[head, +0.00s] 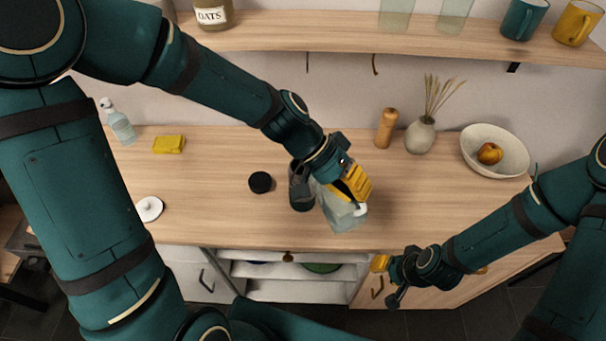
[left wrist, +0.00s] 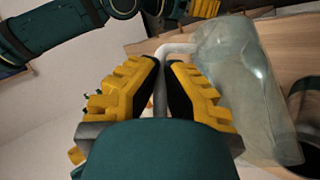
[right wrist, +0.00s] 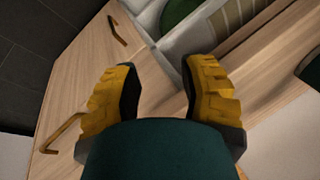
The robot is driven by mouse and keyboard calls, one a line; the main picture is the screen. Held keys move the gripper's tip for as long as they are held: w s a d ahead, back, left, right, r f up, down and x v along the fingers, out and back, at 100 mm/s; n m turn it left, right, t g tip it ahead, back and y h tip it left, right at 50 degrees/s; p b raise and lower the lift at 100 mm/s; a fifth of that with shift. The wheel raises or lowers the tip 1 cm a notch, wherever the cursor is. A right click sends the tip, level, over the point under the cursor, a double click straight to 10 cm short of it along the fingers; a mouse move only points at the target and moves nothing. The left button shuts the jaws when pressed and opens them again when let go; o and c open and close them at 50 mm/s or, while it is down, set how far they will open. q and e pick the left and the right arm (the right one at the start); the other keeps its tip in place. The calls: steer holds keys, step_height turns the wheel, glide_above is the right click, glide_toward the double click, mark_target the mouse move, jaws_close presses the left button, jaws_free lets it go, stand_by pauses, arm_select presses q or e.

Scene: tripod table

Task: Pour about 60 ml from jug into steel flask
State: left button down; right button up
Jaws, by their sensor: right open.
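The translucent jug (head: 343,218) with a pale handle is at the front middle of the worktop, partly hidden by my left gripper (head: 350,187). In the left wrist view, my left gripper (left wrist: 163,70) is closed around the handle (left wrist: 180,48), beside the jug body (left wrist: 235,85). The jug looks tilted; I cannot tell whether it holds liquid or touches the worktop. The dark steel flask (head: 301,190) stands just left of the jug; its rim side shows at the left wrist view's right edge (left wrist: 307,100). My right gripper (head: 384,280) is open and empty, in front of the counter.
A black cap (head: 260,182) lies left of the flask, and a white lid (head: 149,209) farther left. A yellow sponge (head: 169,144), spray bottle (head: 121,125), wooden mill (head: 386,127), vase (head: 420,135) and fruit bowl (head: 494,151) stand behind. A shelf (head: 330,38) overhangs the back.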

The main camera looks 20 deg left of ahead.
mark_target(359, 213)
arm_select(q)
steer(key=shift+w, duration=0.1)
steer(key=shift+f+y, duration=0.3)
steer(key=shift+f, duration=0.05)
steer(key=shift+d+f+t, duration=0.15)
steer(key=shift+t, duration=0.15)
steer(key=shift+s+f, duration=0.1)
steer(key=shift+s, duration=0.1)
stand_by(1.2)
steer(key=shift+s+d+f+y, duration=0.1)
steer(key=shift+d+f+y, duration=0.05)
steer(key=shift+f+y, duration=0.3)
steer(key=shift+s+d+f+m+t+y, duration=0.15)
steer(key=shift+f+m+t+y, duration=0.1)
steer(key=shift+f, duration=0.1)
steer(key=shift+s+d+f+m+t+y, duration=0.1)
steer(key=shift+d+f+m+t+y, duration=0.1)
steer(key=shift+f, duration=0.1)
steer(key=shift+s+d+f+t+y+p, duration=0.15)
steer(key=shift+s+d+f+y+p, duration=0.1)
steer(key=shift+f+p, duration=0.1)
steer(key=shift+s+d+f+t+y+p, duration=0.1)
steer(key=shift+d+f+y+p, duration=0.05)
steer(key=shift+f+y+p, duration=0.15)
steer(key=s+d+f+m+t+y+p, duration=0.1)
steer(key=s+d+f+t+y+p, duration=0.1)
steer(key=f+y+p, duration=0.3)
steer(key=shift+d+f+m+t, duration=0.35)
steer(key=shift+d+f+t, duration=0.35)
steer(key=shift+f, duration=0.75)
